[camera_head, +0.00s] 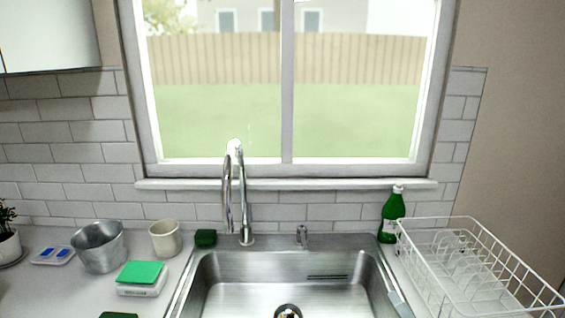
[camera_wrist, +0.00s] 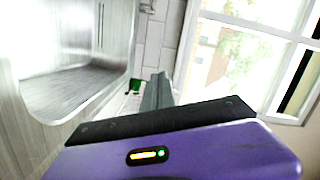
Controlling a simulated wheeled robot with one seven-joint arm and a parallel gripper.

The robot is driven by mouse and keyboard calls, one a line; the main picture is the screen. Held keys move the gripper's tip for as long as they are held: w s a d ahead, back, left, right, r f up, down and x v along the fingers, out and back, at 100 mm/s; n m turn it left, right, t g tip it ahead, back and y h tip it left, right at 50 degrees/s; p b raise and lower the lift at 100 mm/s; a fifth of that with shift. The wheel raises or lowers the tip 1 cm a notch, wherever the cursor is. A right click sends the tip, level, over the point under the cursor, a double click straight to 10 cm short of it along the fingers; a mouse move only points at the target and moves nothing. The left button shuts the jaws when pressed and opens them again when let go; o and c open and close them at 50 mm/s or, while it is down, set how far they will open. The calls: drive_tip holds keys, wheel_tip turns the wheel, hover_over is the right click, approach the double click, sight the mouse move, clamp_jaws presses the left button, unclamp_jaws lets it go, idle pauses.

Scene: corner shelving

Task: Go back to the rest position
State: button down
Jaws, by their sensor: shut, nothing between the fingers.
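My gripper (camera_wrist: 160,78) shows in the wrist view, with its purple body below and its grey fingers together and empty. It touches nothing that I can see. The wrist view is tilted, with the steel sink (camera_wrist: 75,45) at the left and the window (camera_wrist: 235,60) at the right. A small green object (camera_wrist: 134,86) shows beside the fingers, partly hidden.
In the head view, the sink (camera_head: 222,278) with its tall tap (camera_head: 227,190) lies under the window. A green bottle (camera_head: 391,218) and white dish rack (camera_head: 425,262) stand right.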

drive_tip(key=s+h, duration=0.2)
drive_tip(key=s, duration=0.3)
drive_tip(key=s+f+n+h, duration=0.1)
drive_tip(key=s+h, duration=0.1)
drive_tip(key=s, duration=0.4)
drive_tip(key=s+d+f+n+h, duration=0.1)
drive_tip(key=s+h, duration=0.1)
drive_tip(key=s, duration=0.3)
drive_tip(key=shift+s+f, duration=0.25)
drive_tip(key=s+a+n+g+y, duration=0.1)
drive_tip(key=s+a+n, duration=0.2)
drive_tip(key=s, duration=1)
drive_tip(key=s+a+r+n+g+y, duration=0.1)
drive_tip(key=s+n, duration=0.5)
drive_tip(key=s, duration=0.7)
drive_tip(key=shift+s+a+n+g+y, duration=0.3)
drive_tip(key=shift+s+a+g+y, duration=0.15)
drive_tip(key=shift+a, duration=0.6)
drive_tip(key=shift+w, duration=0.1)
